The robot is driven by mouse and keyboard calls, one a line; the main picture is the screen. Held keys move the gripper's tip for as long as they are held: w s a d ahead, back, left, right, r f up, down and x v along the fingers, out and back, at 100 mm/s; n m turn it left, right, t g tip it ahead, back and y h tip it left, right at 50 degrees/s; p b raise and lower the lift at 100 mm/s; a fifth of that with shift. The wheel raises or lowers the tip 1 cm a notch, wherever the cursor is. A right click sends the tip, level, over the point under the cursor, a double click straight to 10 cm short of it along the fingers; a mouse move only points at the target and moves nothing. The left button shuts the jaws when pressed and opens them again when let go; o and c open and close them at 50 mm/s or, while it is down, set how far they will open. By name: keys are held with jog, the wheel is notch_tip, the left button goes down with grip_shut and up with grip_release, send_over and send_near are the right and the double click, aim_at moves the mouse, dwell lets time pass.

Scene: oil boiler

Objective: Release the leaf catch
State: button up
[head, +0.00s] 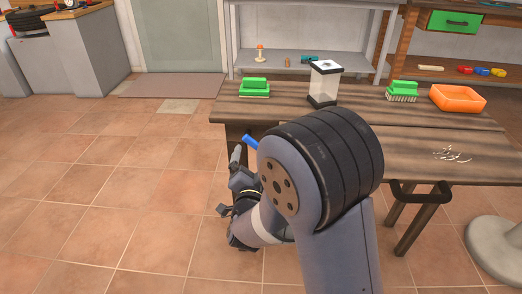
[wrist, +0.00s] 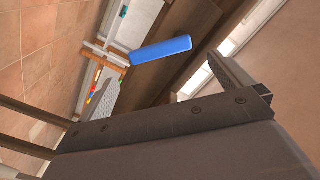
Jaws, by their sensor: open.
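The leaf catch appears as a blue bar-shaped handle (head: 250,141) at the left end of the wooden table (head: 310,112) in the head view, partly hidden behind my arm. In the wrist view the blue handle (wrist: 160,50) lies ahead, beyond and between the two finger tips, with its far end near the dark wood. My gripper (wrist: 163,72) is open and empty, its two grey fingers wide apart. In the head view my gripper (head: 236,160) is low beside the table's left end, just left of the handle. Contact with the handle is not visible.
On the table stand a green brush (head: 255,88), a clear container (head: 323,84), another green brush (head: 402,91), an orange tray (head: 458,98) and scattered small pale pieces (head: 452,154). A dark bar handle (head: 420,193) is at the front edge. The tiled floor left is clear.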

jog(key=w+b, duration=0.1)
jog(key=w, duration=0.7)
jog(key=shift+w+d, duration=0.15)
jog(key=shift+w, duration=0.2)
jog(key=shift+c, duration=0.3)
jog(key=c, duration=1.1)
jog(key=shift+o, duration=0.2)
